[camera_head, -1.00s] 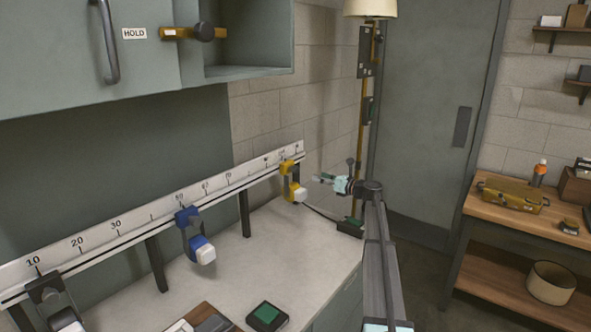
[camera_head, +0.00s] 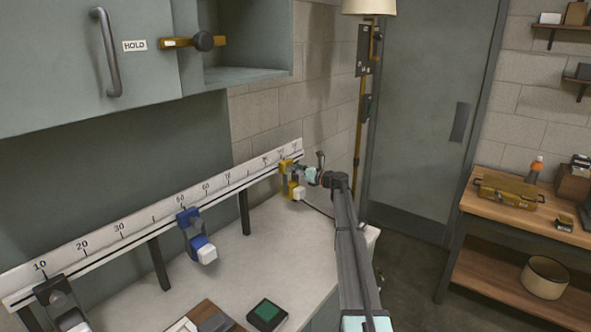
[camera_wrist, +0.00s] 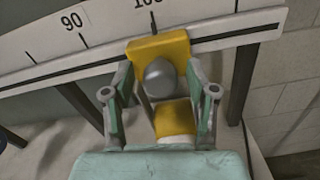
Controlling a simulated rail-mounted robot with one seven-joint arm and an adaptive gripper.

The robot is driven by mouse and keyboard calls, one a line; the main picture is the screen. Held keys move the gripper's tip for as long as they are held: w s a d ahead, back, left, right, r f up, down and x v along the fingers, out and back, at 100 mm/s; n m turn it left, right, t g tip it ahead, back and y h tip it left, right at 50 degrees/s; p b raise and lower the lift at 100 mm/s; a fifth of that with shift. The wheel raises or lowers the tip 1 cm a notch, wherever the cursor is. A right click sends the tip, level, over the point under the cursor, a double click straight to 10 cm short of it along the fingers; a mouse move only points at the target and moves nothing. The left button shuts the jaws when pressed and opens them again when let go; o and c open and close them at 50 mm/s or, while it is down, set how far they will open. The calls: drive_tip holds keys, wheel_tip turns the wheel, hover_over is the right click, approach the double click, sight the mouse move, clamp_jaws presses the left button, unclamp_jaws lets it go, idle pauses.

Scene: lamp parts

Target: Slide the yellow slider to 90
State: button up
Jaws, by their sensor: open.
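The yellow slider (camera_head: 288,178) sits on the white numbered rail (camera_head: 130,222) near its far right end. In the wrist view the yellow slider (camera_wrist: 166,57) has a round grey knob on its front and stands just under the 100 mark, to the right of the 90 mark (camera_wrist: 72,20). My gripper (camera_wrist: 160,107) is open, with one finger on each side of the slider's body. I cannot tell whether either finger touches it. My gripper (camera_head: 308,176) also shows beside the slider in the head view, and its fingertips are hard to make out there.
A blue slider (camera_head: 196,237) hangs farther left on the rail, and a dark slider (camera_head: 60,302) near 10. Dark posts (camera_head: 244,213) carry the rail above the pale counter (camera_head: 225,270). A green-topped block (camera_head: 267,314) lies at the counter's front.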

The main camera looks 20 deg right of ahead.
clamp_jaws()
drive_tip(key=s+a+b, duration=0.1)
drive_tip(key=s+a, duration=0.4)
drive_tip(key=a, duration=0.3)
drive_tip(key=shift+a, duration=0.4)
unclamp_jaws()
drive_tip(key=shift+d, duration=0.1)
drive_tip(key=v, duration=1.2)
